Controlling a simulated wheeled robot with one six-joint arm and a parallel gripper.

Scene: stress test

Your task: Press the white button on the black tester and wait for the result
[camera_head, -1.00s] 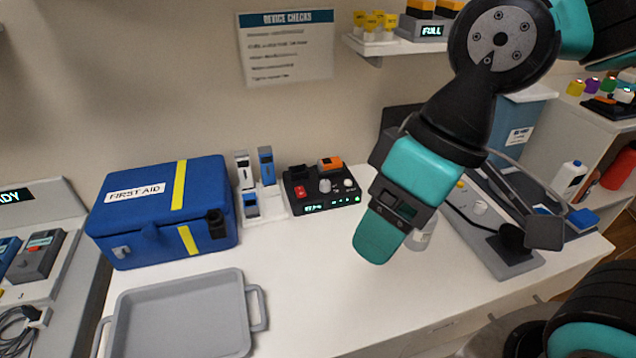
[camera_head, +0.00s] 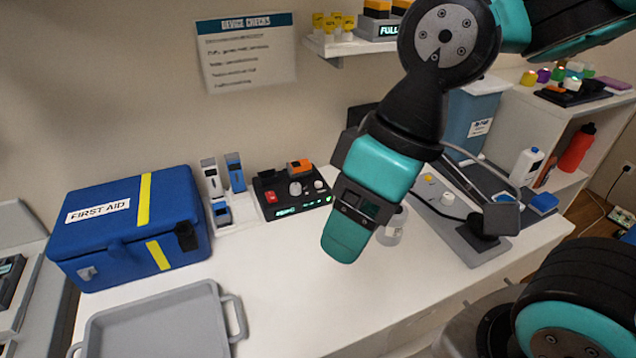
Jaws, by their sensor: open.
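The black tester (camera_head: 287,209) stands on the white counter near the wall, right of the blue first aid case. It has a red switch (camera_head: 271,197), a grey knob (camera_head: 295,188), a small white button (camera_head: 318,184) near its right end and a lit green display whose text I cannot read. An orange-topped block (camera_head: 299,167) sits at its back. My gripper (camera_head: 343,243) hangs in front of and to the right of the tester, pointing down, apart from it and empty. The fingers overlap from this angle, so the gap between them is hidden.
The blue first aid case (camera_head: 130,225) and a grey tray (camera_head: 160,318) fill the left of the counter. A whitish jar (camera_head: 394,228) stands close behind my gripper. A grey device with a cable (camera_head: 455,215) lies to the right. Bare counter (camera_head: 275,265) lies in front of the tester.

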